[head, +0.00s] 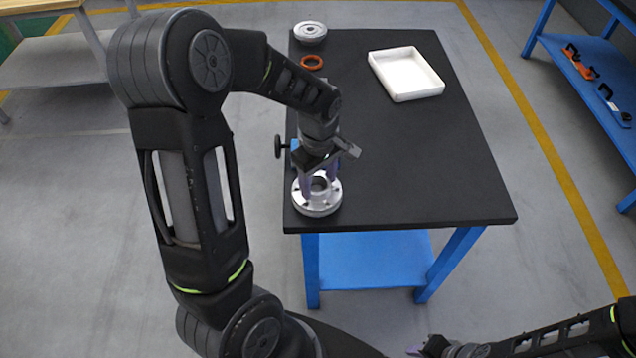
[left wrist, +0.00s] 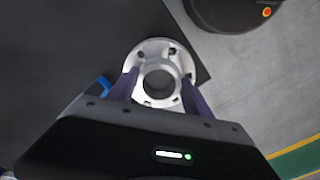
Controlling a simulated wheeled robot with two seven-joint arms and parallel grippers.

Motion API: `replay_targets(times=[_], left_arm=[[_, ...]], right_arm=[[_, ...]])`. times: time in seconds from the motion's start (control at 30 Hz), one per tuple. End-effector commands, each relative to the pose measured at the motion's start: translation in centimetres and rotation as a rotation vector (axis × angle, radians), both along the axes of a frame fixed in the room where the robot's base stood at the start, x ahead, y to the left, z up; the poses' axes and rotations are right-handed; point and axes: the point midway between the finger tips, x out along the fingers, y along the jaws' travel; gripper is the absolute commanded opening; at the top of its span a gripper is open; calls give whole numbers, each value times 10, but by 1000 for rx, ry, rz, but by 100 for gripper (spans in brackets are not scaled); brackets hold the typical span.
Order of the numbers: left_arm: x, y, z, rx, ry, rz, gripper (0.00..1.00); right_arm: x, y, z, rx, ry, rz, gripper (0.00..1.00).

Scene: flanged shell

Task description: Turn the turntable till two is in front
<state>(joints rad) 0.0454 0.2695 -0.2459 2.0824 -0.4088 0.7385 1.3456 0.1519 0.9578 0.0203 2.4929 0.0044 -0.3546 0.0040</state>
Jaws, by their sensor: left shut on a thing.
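The silver flanged shell (head: 318,208) sits at the near left corner of the black table, its round opening facing up. My left gripper (head: 320,180) reaches down over it, with its purple fingers shut on the raised hub. In the left wrist view the shell (left wrist: 152,49) shows bolt holes around its flange, and the fingers (left wrist: 161,88) press on opposite sides of the hub. I cannot make out a turntable apart from the shell, nor any number. My right gripper (head: 428,347) is low at the bottom edge, partly cut off; its opening is unclear.
A black knob (head: 279,146) with a blue part sticks out at the table's left edge. An orange ring (head: 312,62) and a silver round cover (head: 310,32) lie at the back left. A white tray (head: 407,73) lies at the back right.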

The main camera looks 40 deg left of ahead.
Motion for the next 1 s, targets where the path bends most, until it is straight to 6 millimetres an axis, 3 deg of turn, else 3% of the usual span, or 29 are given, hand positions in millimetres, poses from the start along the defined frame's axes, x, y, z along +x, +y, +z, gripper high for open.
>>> replay_targets(times=[0.1,0.3,0.33,0.4,0.63,1.0], left_arm=[[1,-1,-3,-1,1,236,0],[2,-1,-1,-1,4,628,0],[2,-1,-2,-2,3,651,59],[2,0,-3,-3,4,644,65],[2,0,-2,-2,2,641,84],[3,0,4,-3,0,638,84]], right_arm=[[0,0,-5,1,-1,1,26],[0,0,4,-1,1,0,26],[0,0,3,-1,1,0,26],[0,0,2,-1,1,-1,26],[0,0,2,-1,1,-1,26],[0,0,2,-1,1,-1,26]])
